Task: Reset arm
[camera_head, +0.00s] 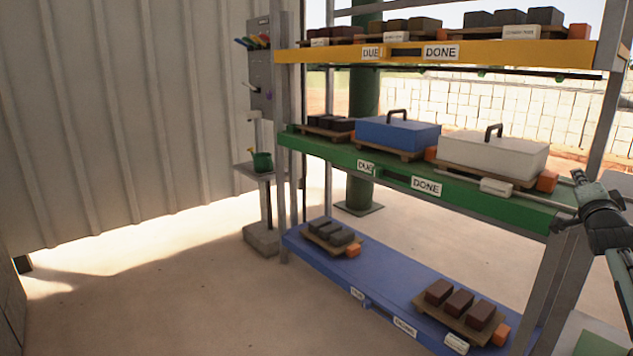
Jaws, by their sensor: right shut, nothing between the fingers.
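My right arm comes in from the right edge, and its gripper (580,180) is shut and empty. It appears in front of the right end of the rack's green middle shelf (330,153), beside a small orange block (547,181). It holds nothing. My left gripper is out of view.
The rack has a yellow top shelf (500,52) and a blue bottom shelf (385,290). Blocks on boards, a blue lidded box (398,134) and a white lidded box (492,154) stand on it. A stand with a green pot (262,162) is behind. The floor at left is clear.

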